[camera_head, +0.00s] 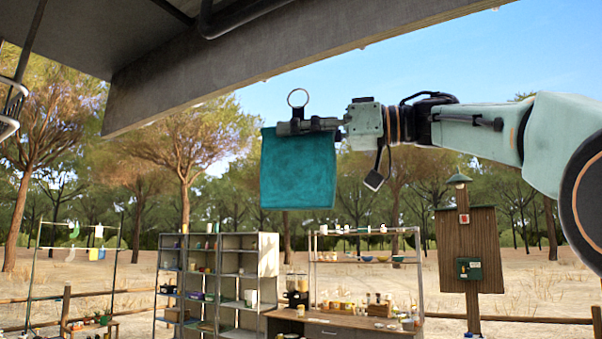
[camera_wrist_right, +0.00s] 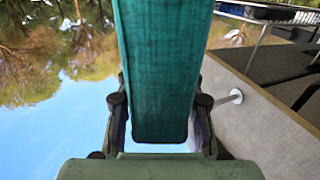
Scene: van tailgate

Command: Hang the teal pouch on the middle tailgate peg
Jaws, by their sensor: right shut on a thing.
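The teal pouch (camera_head: 298,172) hangs upright in the middle of the head view, with a metal ring (camera_head: 297,90) standing above its top edge. My right gripper (camera_head: 305,126) comes in from the right and is shut on the pouch's top. In the right wrist view the pouch (camera_wrist_right: 158,65) sits between the two fingers of my right gripper (camera_wrist_right: 160,105). A pale peg with a round end (camera_wrist_right: 237,96) sticks out from a grey panel to the right of the pouch, apart from it. I cannot tell which peg it is. My left gripper is not in view.
The grey tailgate panel (camera_head: 200,62) slants overhead, with a dark tube (camera_head: 240,18) beneath the roof. Shelves (camera_head: 240,270), a wooden bench (camera_head: 325,328) and a wooden post board (camera_head: 468,235) stand farther off. Open air surrounds the pouch.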

